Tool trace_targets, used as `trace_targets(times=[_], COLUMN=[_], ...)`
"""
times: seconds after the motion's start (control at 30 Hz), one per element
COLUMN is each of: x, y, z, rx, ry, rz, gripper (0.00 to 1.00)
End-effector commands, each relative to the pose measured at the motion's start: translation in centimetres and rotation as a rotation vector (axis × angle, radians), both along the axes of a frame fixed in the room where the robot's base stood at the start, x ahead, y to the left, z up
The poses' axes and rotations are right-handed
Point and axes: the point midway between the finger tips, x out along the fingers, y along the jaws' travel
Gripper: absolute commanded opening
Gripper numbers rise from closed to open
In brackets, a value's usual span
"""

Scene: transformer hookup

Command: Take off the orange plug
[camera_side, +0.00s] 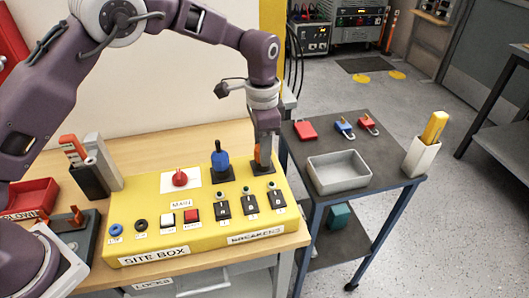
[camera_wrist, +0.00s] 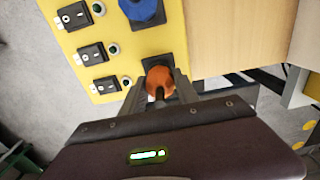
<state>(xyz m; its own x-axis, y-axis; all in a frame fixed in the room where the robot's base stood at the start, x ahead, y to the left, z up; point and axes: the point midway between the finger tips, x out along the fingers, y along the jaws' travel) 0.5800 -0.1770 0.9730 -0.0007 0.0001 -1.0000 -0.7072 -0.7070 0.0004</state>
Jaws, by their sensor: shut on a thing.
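The orange plug (camera_side: 258,152) stands on a black socket plate (camera_side: 263,168) at the right end of the yellow site box (camera_side: 133,226). My gripper (camera_side: 264,150) points down over it with its jaws shut on the plug and hides part of it. In the wrist view the orange plug (camera_wrist: 159,81) lies between the two fingers (camera_wrist: 158,92), over its black socket. Whether the plug is fully seated cannot be told. A blue plug (camera_side: 220,160) stands upright in the socket to the left, and it also shows in the wrist view (camera_wrist: 145,10).
The box carries a red knob (camera_side: 180,178), push buttons and several black switches (camera_side: 249,201). A side table (camera_side: 385,160) to the right holds a grey tray (camera_side: 339,172), padlocks (camera_side: 344,127) and a white holder (camera_side: 420,157). A red bin (camera_side: 30,198) is at the left.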

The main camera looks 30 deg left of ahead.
Motion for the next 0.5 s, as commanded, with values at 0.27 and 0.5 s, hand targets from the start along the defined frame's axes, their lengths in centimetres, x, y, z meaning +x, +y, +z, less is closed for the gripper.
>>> trace_targets(times=[0.27, 0.5], x=[0.1, 0.1], y=[0.0, 0.0], z=[0.8, 1.5], rx=[-0.001, -0.001], ry=[-0.004, -0.002], rz=[0.0, 0.0], gripper=[0.0, 0.0])
